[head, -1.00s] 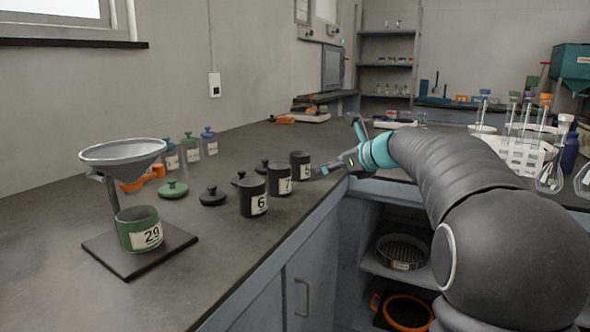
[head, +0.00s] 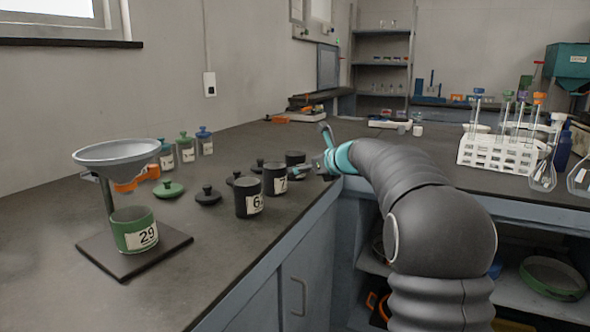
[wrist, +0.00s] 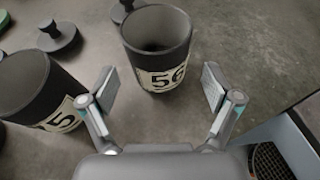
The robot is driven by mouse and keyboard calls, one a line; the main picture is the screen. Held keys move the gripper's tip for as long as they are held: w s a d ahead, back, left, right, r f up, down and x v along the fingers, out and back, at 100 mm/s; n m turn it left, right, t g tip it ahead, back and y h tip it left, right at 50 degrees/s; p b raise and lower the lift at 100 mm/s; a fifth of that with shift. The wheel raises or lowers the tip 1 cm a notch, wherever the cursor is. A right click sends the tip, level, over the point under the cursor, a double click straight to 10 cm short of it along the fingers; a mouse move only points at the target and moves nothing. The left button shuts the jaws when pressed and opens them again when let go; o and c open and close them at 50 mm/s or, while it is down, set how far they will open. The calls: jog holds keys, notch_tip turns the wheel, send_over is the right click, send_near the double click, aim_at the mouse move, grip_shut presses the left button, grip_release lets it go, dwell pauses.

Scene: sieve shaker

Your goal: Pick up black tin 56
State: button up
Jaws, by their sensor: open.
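Black tin 56 (wrist: 157,32) is an open, empty-looking black cup with a white label. In the wrist view it stands upright at top centre, just ahead of the gap between my fingers. In the head view it is the farthest black tin (head: 295,157), partly hidden by my gripper (head: 312,168). My gripper (wrist: 158,88) is open, with one finger to each side of the label's near face. Nothing is between the fingers, and I see no clear contact with the tin.
A second black tin (wrist: 35,82) stands close to my left finger. Black lids (wrist: 60,36) lie behind. In the head view, green tin 29 (head: 133,230) sits under a funnel (head: 118,155). The counter's edge and an open shelf lie to the right.

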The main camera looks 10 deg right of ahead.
jog(key=x, duration=0.4)
jog(key=shift+a, duration=0.1)
jog(key=shift+s, duration=0.1)
jog(key=c, duration=1.3)
